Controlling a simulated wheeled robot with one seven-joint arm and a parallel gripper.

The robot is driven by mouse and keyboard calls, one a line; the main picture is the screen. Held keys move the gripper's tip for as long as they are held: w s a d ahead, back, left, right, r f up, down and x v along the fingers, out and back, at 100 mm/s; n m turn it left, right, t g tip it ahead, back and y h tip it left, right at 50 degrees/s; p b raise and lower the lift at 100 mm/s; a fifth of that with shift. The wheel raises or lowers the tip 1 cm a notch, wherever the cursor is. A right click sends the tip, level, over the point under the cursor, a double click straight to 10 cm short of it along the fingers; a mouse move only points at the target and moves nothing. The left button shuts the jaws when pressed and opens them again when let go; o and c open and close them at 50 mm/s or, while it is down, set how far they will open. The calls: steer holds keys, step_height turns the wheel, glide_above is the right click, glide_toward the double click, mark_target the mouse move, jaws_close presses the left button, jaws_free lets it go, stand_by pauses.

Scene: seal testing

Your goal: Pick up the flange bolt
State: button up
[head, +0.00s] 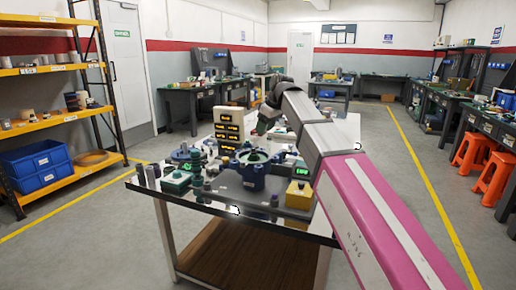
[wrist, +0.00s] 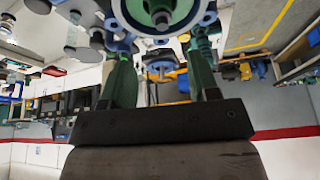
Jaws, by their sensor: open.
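My gripper (wrist: 161,48) is open in the wrist view, with two green fingers spread apart. No object is clearly held between them. A blue flanged valve body (head: 251,172) stands on the near table in the head view. I cannot tell for certain which small part is the flange bolt. In the head view my gripper's dark end (head: 266,120) is above the table behind the valve, its fingers too small to make out.
The table (head: 290,236) is crowded. Dark cylindrical parts (head: 197,183) stand left of the valve, and a yellow device (head: 299,195) is at right. A beige stack with dark, lit panels (head: 228,125) stands behind.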

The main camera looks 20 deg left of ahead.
glide_above(254, 149)
steer(key=d, duration=0.2)
step_height(254, 149, down, 5)
steer(key=shift+x, duration=2.4)
steer(key=shift+a, duration=0.15)
steer(key=c, duration=0.9)
